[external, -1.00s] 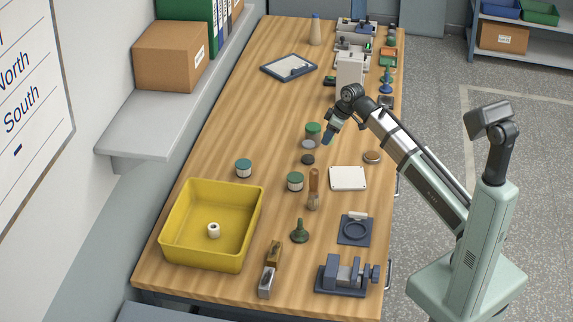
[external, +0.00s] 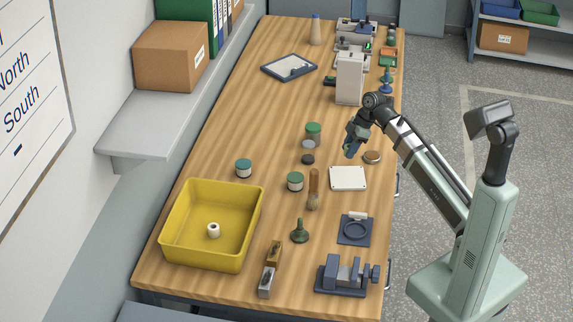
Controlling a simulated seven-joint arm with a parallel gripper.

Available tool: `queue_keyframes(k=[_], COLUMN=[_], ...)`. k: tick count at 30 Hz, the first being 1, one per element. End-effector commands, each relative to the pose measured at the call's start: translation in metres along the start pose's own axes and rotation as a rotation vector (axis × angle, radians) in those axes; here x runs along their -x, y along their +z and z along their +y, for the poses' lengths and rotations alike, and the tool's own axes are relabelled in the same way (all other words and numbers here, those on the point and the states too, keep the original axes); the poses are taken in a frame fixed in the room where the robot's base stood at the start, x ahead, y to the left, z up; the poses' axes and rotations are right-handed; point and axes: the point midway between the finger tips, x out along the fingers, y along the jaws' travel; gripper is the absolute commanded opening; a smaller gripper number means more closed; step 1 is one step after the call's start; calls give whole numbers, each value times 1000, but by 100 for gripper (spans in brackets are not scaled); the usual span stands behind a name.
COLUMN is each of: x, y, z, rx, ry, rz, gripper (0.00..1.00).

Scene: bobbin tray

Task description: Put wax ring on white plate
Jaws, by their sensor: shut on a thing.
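The white plate (external: 348,178) is a flat square with dark dots at its corners, lying on the right half of the bench. My gripper (external: 349,154) points down just beyond the plate's far edge, above the bench. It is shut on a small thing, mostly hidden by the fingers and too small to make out. I cannot tell whether it is the wax ring. Nothing lies on the plate. A round tan disc (external: 372,157) with a pale rim lies right of my gripper.
A grey disc (external: 308,145), a dark disc (external: 308,159) and green-lidded jars (external: 295,182) stand left of the plate. A blue fixture (external: 355,230) is nearer the front. A yellow bin (external: 180,245) stands front left.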

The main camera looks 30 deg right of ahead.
Motion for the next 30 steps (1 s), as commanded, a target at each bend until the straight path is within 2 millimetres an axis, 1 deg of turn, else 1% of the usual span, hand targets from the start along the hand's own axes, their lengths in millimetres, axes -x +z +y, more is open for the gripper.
queue_keyframes(k=[5,12,20,27,30], x=[-17,-46,-60,-84,-90], y=[8,20,25,35,37], z=[-2,-1,-1,-1,-1], rx=[2,1,0,1,1], ry=[-3,-1,-1,-1,-1], rz=[-1,-1,-1,-1,-1], gripper=[13,13,13,13,13])
